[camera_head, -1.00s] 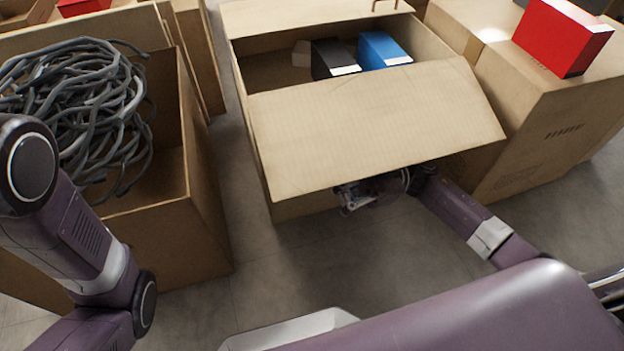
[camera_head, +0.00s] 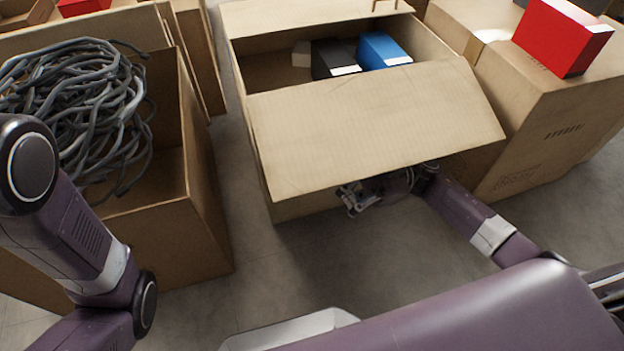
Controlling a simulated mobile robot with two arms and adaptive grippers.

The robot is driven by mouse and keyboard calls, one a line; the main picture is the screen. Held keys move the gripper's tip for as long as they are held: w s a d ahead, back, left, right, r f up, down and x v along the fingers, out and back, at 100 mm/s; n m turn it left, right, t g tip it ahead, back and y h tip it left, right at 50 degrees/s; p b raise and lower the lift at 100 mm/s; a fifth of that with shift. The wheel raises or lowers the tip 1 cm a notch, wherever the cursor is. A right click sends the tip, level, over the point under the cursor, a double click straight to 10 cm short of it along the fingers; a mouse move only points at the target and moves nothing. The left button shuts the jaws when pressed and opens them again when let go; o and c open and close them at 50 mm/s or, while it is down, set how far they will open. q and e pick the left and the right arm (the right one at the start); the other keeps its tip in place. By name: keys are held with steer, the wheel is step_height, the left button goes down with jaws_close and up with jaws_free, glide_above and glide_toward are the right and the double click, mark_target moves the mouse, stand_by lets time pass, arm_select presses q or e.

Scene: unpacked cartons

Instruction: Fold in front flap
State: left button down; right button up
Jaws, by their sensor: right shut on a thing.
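The open carton (camera_head: 290,208) stands in the middle. Its front flap (camera_head: 375,120) is a plain cardboard panel, tilted outward toward me over the carton's front wall. My right gripper (camera_head: 352,200) is at the flap's lower free edge, partly hidden beneath it. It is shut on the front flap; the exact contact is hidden. My left arm shows at the left, but its gripper is out of view.
Inside the carton are a black box (camera_head: 333,58) and a blue box (camera_head: 382,50). A carton with grey cables (camera_head: 75,105) stands left. A closed carton (camera_head: 550,120) with a red box (camera_head: 562,36) on top stands right. Floor in front is clear.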

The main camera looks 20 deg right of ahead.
steer(key=v, duration=1)
steer(key=shift+d+f, duration=0.15)
steer(key=shift+d, duration=0.25)
